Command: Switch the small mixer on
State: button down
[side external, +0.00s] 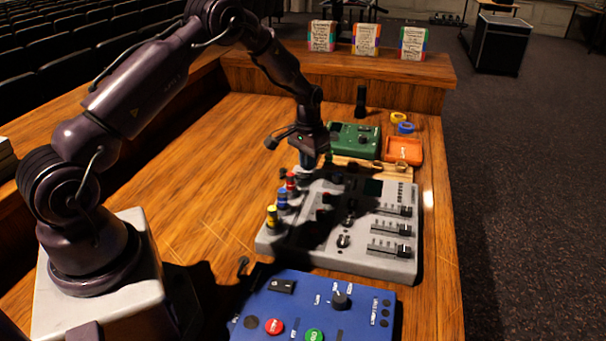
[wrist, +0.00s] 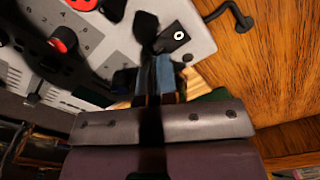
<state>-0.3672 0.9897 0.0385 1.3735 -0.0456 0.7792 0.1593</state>
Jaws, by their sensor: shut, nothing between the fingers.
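A light grey mixer (side external: 385,266) with faders, knobs and coloured plugs along its left edge lies in the middle of the desk. Its panel also shows in the wrist view (wrist: 112,32), with a red knob (wrist: 63,39) and a black part with a small white ring (wrist: 178,37). My gripper (side external: 306,166) is shut and empty, low over the mixer's far left corner. In the wrist view its fingers (wrist: 157,82) point at that corner, just beside the black parts. I cannot tell whether they touch, nor which position any switch is in.
A blue box (side external: 262,305) with red and green buttons is nearest the camera. A green box (side external: 345,135), an orange tray (side external: 403,150) and yellow and blue rolls (side external: 399,118) lie behind the mixer. The desk (side external: 215,180) left of the mixer is clear.

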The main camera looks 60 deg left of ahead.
aim_at(308, 175)
jog(key=shift+f, duration=1.15)
dwell(0.4)
jog(key=shift+r, duration=3.55)
